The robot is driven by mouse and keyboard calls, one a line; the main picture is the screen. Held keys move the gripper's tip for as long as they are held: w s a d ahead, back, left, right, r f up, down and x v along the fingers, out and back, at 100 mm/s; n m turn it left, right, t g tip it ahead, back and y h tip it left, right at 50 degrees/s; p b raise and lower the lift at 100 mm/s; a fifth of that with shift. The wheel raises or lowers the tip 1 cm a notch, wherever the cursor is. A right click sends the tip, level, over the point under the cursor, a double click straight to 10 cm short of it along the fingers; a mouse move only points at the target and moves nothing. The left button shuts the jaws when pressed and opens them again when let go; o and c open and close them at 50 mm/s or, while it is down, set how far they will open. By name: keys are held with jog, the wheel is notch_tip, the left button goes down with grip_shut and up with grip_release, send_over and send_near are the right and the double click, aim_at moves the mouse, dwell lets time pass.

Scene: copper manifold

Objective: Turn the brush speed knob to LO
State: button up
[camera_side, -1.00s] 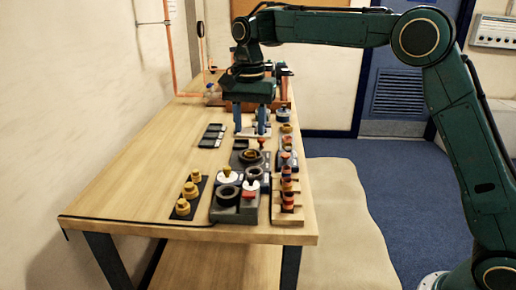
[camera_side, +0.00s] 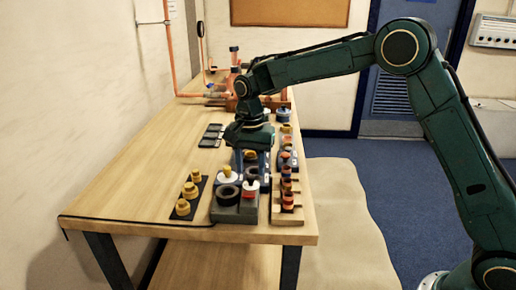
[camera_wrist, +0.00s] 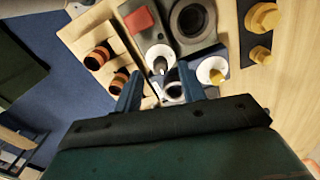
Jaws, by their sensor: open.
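My gripper (camera_side: 251,163) is open and points down over the grey devices near the front of the table. In the wrist view the open gripper (camera_wrist: 161,76) has its blue fingers on either side of a white round dial with a dark-tipped knob (camera_wrist: 160,61). A ring-shaped white part (camera_wrist: 173,91) shows between the fingers, partly cut off by my gripper. A white dial with a yellow knob (camera_wrist: 212,73) lies just right of the right finger; it also shows in the side view (camera_side: 227,176). No lettering is readable, so I cannot tell which is the brush speed knob.
A grey block carries a black ring (camera_wrist: 192,18) and a red part (camera_wrist: 138,18). A wooden rack (camera_side: 288,217) with banded cylinders stands right of it. Stepped brass pieces (camera_side: 187,193) sit on a dark strip to the left. Copper pipework (camera_side: 238,90) stands behind. The table's left is clear.

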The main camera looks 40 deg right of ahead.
aim_at(251, 181)
jog(key=shift+f, duration=1.15)
grip_shut()
